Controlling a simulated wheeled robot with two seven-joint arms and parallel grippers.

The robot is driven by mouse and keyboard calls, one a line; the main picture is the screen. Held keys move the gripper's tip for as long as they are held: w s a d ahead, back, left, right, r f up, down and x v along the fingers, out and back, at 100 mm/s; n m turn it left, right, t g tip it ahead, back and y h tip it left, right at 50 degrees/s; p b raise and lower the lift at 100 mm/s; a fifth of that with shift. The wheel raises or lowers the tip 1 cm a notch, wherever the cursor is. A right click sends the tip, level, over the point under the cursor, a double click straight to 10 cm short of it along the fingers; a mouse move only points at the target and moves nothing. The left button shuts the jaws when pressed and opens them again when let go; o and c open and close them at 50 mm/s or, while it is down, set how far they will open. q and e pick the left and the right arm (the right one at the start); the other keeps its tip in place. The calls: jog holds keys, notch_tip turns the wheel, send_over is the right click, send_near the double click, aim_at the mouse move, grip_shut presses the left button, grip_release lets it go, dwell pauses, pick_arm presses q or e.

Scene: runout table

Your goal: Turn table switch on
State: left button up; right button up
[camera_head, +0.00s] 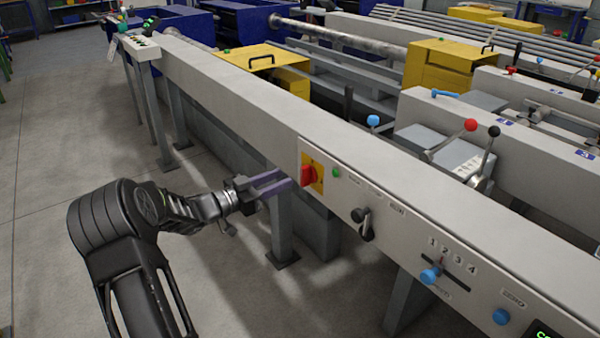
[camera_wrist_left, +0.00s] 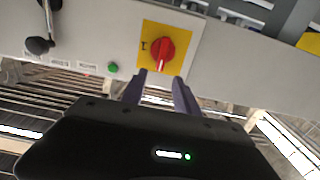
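The table switch is a red rotary knob (camera_head: 308,174) on a yellow plate (camera_head: 318,184), set in the grey front panel of the runout table (camera_head: 400,200). In the left wrist view the red knob (camera_wrist_left: 162,50) sits upright on its yellow plate (camera_wrist_left: 183,30), just beyond the fingertips. My left gripper (camera_head: 288,180) points at the switch, close to it. In the left wrist view its two purple fingers (camera_wrist_left: 160,82) are apart with nothing between them. Whether they touch the knob cannot be told. My right gripper does not show.
A green button (camera_head: 336,172) is right of the switch, then a black lever (camera_head: 362,222), a blue numbered selector (camera_head: 430,274) and a blue knob (camera_head: 501,316). A table leg (camera_head: 282,230) stands below the gripper. Open floor (camera_head: 60,180) lies left.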

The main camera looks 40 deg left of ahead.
aim_at(301, 170)
pick_arm(q)
jog(key=b+x, duration=0.1)
jog(key=x, duration=0.6)
jog(key=shift+w+d, duration=0.1)
jog(key=shift+w, duration=0.1)
jog(key=shift+c, duration=0.6)
grip_shut()
